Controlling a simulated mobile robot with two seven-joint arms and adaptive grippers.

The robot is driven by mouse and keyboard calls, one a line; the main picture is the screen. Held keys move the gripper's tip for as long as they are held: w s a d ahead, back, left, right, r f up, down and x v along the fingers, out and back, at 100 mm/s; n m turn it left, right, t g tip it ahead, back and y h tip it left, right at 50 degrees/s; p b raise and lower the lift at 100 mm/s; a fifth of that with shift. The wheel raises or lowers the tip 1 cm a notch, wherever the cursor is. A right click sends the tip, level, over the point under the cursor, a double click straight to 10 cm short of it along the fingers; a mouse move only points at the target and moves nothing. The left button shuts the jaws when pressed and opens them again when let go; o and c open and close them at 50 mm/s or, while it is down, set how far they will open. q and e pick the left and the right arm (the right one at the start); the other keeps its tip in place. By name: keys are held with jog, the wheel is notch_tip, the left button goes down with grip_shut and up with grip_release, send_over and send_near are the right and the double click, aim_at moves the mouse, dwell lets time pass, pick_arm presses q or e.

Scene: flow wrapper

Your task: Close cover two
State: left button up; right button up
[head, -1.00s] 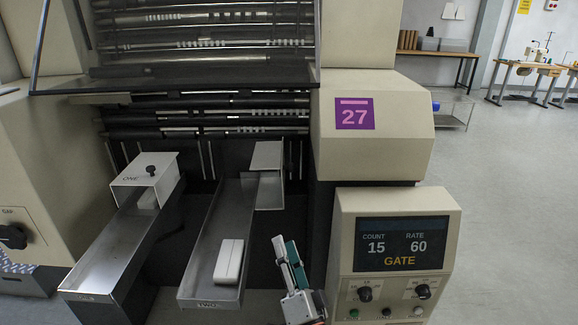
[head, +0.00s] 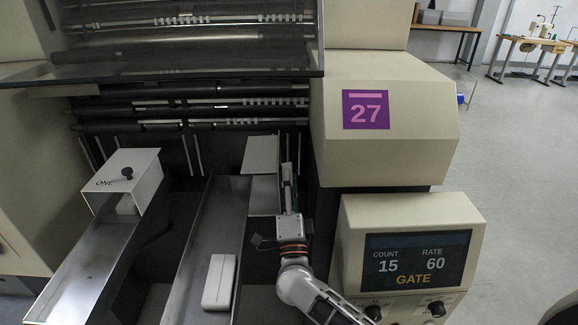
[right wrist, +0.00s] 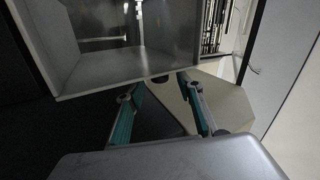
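Cover two (head: 262,155) stands open at the back of the second trough (head: 208,235), as a pale box-like plate tilted up. In the right wrist view a hollow metal box shape (right wrist: 110,70), apparently this cover, fills the upper left, with a dark knob (right wrist: 160,78) at its lower edge. My right gripper (head: 288,180) is upright just right of the cover. In the right wrist view its teal-padded fingers (right wrist: 161,88) are apart, with the knob between and just beyond the tips; contact cannot be told. My left gripper is not in view.
Cover one (head: 122,180), marked ONE with a black knob, sits down over the left trough. A white block (head: 220,282) lies in the second trough. A control panel (head: 418,260) showing GATE stands close right of my right arm. Rollers and a glass guard are above.

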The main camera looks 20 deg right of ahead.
jog(key=shift+x, duration=1.2)
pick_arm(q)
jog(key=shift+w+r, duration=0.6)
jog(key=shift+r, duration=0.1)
pick_arm(e)
jog(key=shift+w+d+r, duration=0.15)
jog(key=shift+w+r, duration=0.05)
jog(key=shift+w, duration=0.2)
grip_shut()
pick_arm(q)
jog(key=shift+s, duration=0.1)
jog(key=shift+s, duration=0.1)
pick_arm(e)
jog(key=shift+w+r, duration=0.1)
